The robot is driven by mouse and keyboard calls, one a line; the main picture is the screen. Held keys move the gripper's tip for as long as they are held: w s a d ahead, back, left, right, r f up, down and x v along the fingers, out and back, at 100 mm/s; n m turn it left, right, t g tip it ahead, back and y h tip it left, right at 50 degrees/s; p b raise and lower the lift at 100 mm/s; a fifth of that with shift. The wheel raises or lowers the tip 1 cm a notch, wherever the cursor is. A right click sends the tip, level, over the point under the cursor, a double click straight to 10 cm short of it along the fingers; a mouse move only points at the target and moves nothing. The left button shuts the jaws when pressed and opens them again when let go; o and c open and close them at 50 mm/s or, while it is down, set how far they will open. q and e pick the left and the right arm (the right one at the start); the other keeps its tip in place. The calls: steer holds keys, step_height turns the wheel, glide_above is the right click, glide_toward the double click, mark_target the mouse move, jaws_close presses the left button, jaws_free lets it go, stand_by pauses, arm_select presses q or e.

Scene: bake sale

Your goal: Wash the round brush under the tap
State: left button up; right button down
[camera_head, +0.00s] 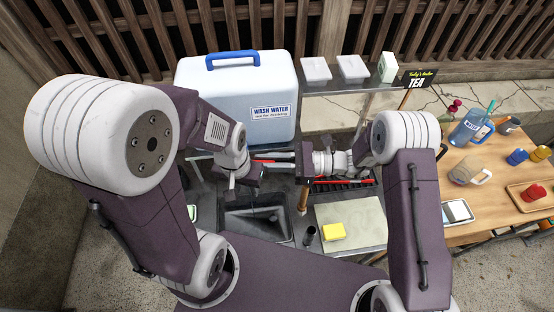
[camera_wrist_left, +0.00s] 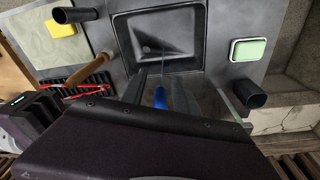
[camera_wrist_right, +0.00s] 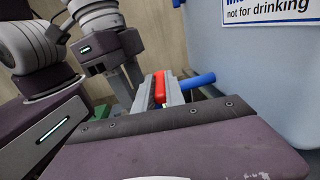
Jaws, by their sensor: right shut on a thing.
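My right gripper (camera_head: 276,157) is in front of the wash-water container (camera_head: 240,95), shut on a slim red thing (camera_wrist_right: 160,86). The thing's far end is hidden, so I cannot tell whether it is the round brush. My left gripper (camera_head: 238,188) points down above the black sink (camera_head: 250,236), fingers apart. In the left wrist view a blue cylinder (camera_wrist_left: 160,97), probably part of the tap, shows between its fingers. A blue cylinder (camera_wrist_right: 198,81) also shows beside the red thing in the right wrist view. A thin pale line over the sink may be water.
A brown wooden handle (camera_wrist_left: 90,73) and red tools lie by a dark rack (camera_wrist_left: 88,88). A yellow sponge (camera_head: 334,231) rests on a pale board (camera_head: 360,218). A green-topped dish (camera_wrist_left: 248,50) is beside the sink. A wooden table (camera_head: 505,185) with cups stands right.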

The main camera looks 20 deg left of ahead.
steer(key=shift+s+r+m+t, duration=0.15)
steer(key=shift+m+t, duration=0.25)
steer(key=shift+t, duration=0.2)
arm_select(q)
steer(key=shift+s+r, duration=0.15)
steer(key=shift+s, duration=0.35)
arm_select(e)
steer(key=shift+s+m+t+y, duration=0.3)
steer(key=shift+m+t, duration=0.2)
steer(key=shift+t, duration=0.3)
steer(key=shift+w, duration=0.1)
steer(key=c, duration=1.4)
jaws_free()
steer(key=shift+d, duration=0.1)
